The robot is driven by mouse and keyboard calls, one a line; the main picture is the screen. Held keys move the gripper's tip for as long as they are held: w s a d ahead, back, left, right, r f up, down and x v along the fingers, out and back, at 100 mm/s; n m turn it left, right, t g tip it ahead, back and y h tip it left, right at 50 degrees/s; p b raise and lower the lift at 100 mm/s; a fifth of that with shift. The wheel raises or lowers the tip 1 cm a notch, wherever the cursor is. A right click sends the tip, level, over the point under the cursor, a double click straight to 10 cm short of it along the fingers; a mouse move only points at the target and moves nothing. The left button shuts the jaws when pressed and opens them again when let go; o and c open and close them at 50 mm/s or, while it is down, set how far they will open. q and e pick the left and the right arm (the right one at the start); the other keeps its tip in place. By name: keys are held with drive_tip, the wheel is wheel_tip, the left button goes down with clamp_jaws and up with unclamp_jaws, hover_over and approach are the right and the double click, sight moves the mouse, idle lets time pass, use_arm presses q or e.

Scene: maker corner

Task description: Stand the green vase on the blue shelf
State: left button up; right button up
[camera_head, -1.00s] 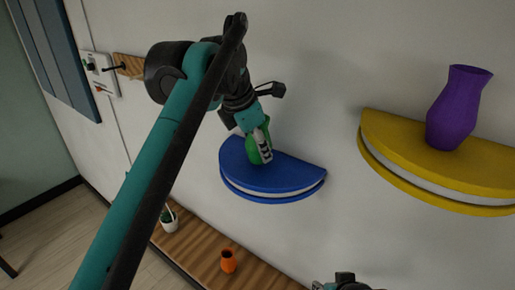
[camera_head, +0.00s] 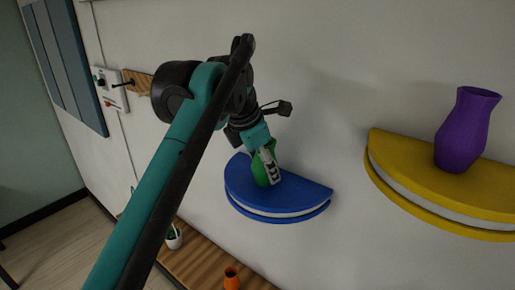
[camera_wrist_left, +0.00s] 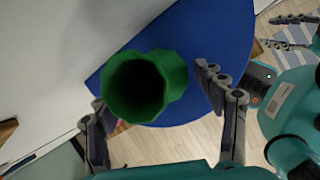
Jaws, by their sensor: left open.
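The green vase (camera_head: 261,173) stands upright on the blue shelf (camera_head: 302,197), near its back left part by the wall. My left gripper (camera_head: 268,163) reaches down around the vase, and a finger hides part of it. In the left wrist view I look into the dark mouth of the vase (camera_wrist_left: 146,88), with the blue shelf (camera_wrist_left: 205,40) under it. The left gripper (camera_wrist_left: 151,87) is open, one finger on each side, with a visible gap at the right finger. My right gripper (camera_wrist_left: 287,31) shows at the upper right of the wrist view, fingers apart and empty.
A yellow shelf (camera_head: 390,165) with a purple vase (camera_head: 465,130) is on the wall to the right. Below are a wooden bench (camera_head: 200,262), an orange vase (camera_head: 232,278) and a potted plant (camera_head: 174,237). The right part of the blue shelf is clear.

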use_arm(q)
drive_tip(key=p+v, duration=0.1)
drive_tip(key=v, duration=0.9)
drive_tip(key=shift+r, duration=0.35)
use_arm(e)
drive_tip(key=shift+r, duration=0.65)
use_arm(q)
drive_tip(key=shift+s+f, duration=0.1)
use_arm(e)
drive_tip(key=shift+f, duration=0.1)
